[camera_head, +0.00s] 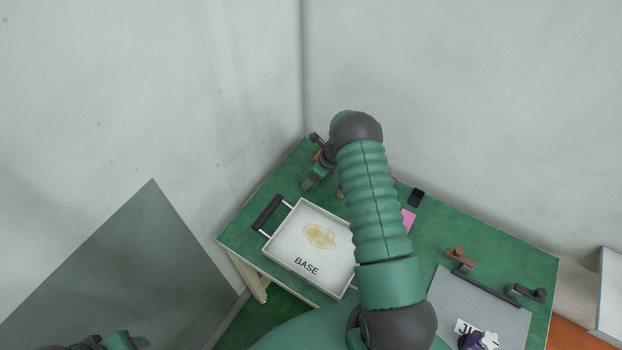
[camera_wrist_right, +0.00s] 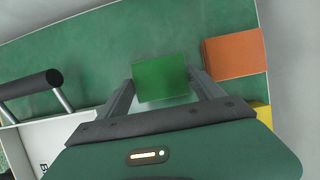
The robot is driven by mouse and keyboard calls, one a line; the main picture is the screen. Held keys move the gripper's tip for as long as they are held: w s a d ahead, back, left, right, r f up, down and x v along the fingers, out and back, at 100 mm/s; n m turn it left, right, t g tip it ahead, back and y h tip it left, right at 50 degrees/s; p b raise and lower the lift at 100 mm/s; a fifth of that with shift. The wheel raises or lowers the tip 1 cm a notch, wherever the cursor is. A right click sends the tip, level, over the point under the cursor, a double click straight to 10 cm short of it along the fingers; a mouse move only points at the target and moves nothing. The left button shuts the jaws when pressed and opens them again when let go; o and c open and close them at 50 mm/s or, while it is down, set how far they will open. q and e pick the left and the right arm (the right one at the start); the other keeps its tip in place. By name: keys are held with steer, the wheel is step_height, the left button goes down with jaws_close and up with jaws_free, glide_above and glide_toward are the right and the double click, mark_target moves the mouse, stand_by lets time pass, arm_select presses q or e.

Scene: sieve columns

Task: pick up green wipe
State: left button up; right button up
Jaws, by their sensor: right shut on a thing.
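The green wipe (camera_wrist_right: 160,76) is a small green square pad in the right wrist view. My right gripper (camera_wrist_right: 161,80) is shut on it, with one finger at each side edge. The wipe cannot be told apart in the head view, where my right arm reaches over the table to its far corner. My left gripper (camera_head: 112,343) shows only in part at the bottom left of the head view, away from the table; its jaw state is unclear.
An orange block (camera_wrist_right: 236,53) lies right of the wipe, with a yellow one (camera_wrist_right: 262,115) below it. A white tray marked BASE (camera_head: 283,245) holds a pale yellow patch. A pink pad (camera_head: 408,219) and a grey tray (camera_head: 490,307) are further right. Walls meet behind the table.

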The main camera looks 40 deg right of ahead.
steer(key=shift+c, duration=0.8)
step_height(320, 180, up, 10)
